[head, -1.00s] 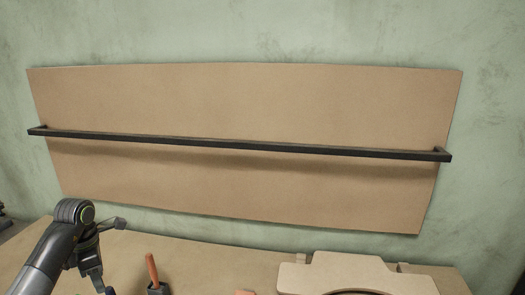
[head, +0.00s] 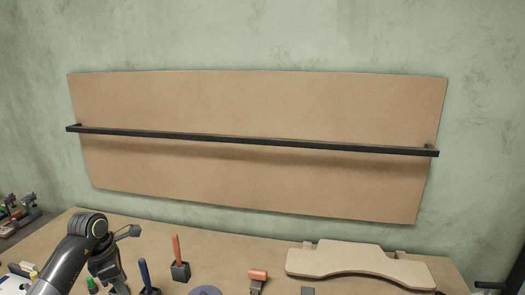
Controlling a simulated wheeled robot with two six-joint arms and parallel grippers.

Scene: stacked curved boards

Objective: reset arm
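My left arm comes in from the lower left, bent over the table. My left gripper (head: 118,284) points down at its end, near the bottom edge; its fingertips are too small and dark to read. My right gripper is not clearly in view; only a dark shape shows at the lower right edge. A pale curved board stack (head: 360,260) lies on the right of the table, apart from my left gripper.
The brown table (head: 225,243) holds an orange-handled tool in a dark holder (head: 179,260), a blue-handled one (head: 147,277) and an orange-topped tool (head: 257,276). Clamp-like tools (head: 18,212) stand at far left. A brown wall panel (head: 260,105) carries a black bar (head: 250,141).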

